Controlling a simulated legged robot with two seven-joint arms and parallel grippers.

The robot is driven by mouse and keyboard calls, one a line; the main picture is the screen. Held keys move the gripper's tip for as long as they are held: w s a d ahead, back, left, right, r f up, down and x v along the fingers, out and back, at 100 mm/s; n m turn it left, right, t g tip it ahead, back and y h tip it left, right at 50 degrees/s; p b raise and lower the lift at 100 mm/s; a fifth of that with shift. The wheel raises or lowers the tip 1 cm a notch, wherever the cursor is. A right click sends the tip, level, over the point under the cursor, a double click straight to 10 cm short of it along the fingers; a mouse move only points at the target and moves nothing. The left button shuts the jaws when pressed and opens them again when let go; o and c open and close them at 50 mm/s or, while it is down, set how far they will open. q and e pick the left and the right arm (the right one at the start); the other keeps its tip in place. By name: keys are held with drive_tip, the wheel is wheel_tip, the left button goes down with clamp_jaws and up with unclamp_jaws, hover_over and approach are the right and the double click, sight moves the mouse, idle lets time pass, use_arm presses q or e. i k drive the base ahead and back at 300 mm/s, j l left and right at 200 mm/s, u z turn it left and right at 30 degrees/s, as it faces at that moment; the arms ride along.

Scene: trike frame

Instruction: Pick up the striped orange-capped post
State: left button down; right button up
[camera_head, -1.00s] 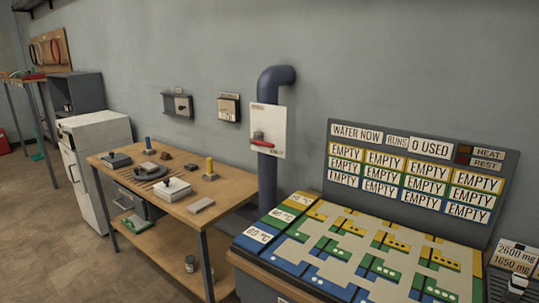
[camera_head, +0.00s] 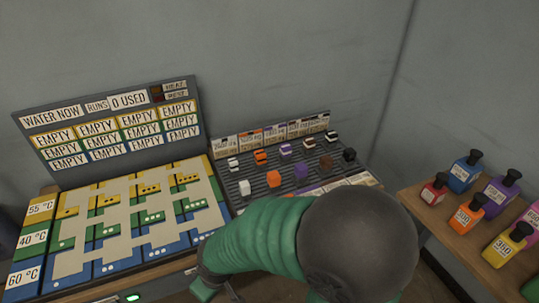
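On a dark ribbed rack right of the game-like board, a small orange-topped piece (camera_head: 261,157) stands in the back row and an orange block (camera_head: 273,179) in the front row. Both are too small to show stripes, so I cannot tell whether either is the striped orange-capped post. A green arm of mine with a dark round joint fills the lower middle and hides the front of the rack.
The ribbed rack (camera_head: 236,189) also holds white, purple, brown and black pieces, with labels behind. The coloured channel board (camera_head: 130,212) lies to the left below an upright sign (camera_head: 60,137). Several coloured bottles, one blue (camera_head: 462,176), stand on a wooden shelf (camera_head: 443,218) at right.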

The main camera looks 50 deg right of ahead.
sight(261, 165)
drive_tip(key=z, duration=1.65)
